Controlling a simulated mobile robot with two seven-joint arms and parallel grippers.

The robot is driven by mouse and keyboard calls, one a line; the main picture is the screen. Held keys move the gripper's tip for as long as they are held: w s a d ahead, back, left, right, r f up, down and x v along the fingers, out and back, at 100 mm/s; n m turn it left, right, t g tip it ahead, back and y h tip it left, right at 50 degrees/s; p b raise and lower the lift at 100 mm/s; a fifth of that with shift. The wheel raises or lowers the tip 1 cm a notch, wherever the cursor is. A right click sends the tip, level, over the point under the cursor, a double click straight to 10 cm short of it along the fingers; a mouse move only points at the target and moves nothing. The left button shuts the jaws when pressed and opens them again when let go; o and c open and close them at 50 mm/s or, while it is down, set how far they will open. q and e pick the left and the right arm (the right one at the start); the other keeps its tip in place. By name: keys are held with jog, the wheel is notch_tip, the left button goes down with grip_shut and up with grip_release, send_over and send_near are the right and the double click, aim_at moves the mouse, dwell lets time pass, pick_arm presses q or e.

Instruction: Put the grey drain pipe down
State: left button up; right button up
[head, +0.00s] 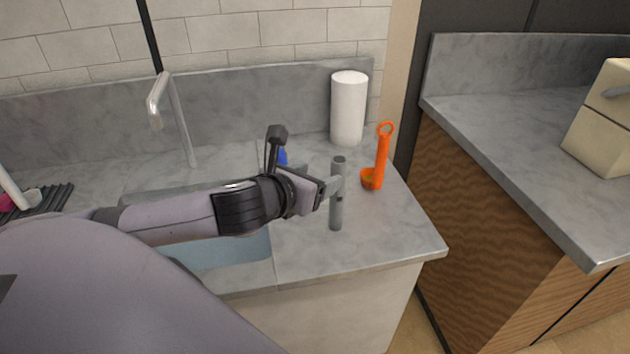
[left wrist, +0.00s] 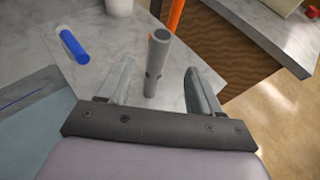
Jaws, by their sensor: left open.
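The grey drain pipe (head: 337,205) stands upright on the counter to the right of the sink. It also shows in the left wrist view (left wrist: 156,65), between the two fingers and nearer the left one. My left gripper (head: 335,186) is open around the upper part of the pipe. In the left wrist view the fingers (left wrist: 165,85) are spread, with a clear gap to the right of the pipe. Whether the left finger touches the pipe I cannot tell. My right gripper is not in view.
An orange tool (head: 381,160) stands just right of the pipe, and a white paper roll (head: 348,108) stands behind. A blue cylinder (left wrist: 73,45) lies on the counter. The sink (head: 235,250) and faucet (head: 180,125) are to the left. The counter's front right corner is clear.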

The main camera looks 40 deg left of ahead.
pick_arm(q)
jog(key=s+d+f+n+g+h, duration=0.1)
jog(key=s+d+f+n, duration=0.2)
jog(key=s+f+n, duration=0.2)
jog(key=s+d+f+n+g+h, duration=0.1)
jog(key=s+d+f+n, duration=0.3)
jog(key=f+n, duration=0.8)
jog(key=s+d+f+n+g+h, duration=0.1)
jog(key=s+d+f+n, duration=0.2)
jog(key=s+f+n, duration=0.4)
notch_tip(320, 180, down, 2)
jog(key=n, duration=0.9)
jog(key=shift+s+d, duration=0.25)
jog(key=shift+s, duration=0.15)
jog(key=shift+f, duration=0.1)
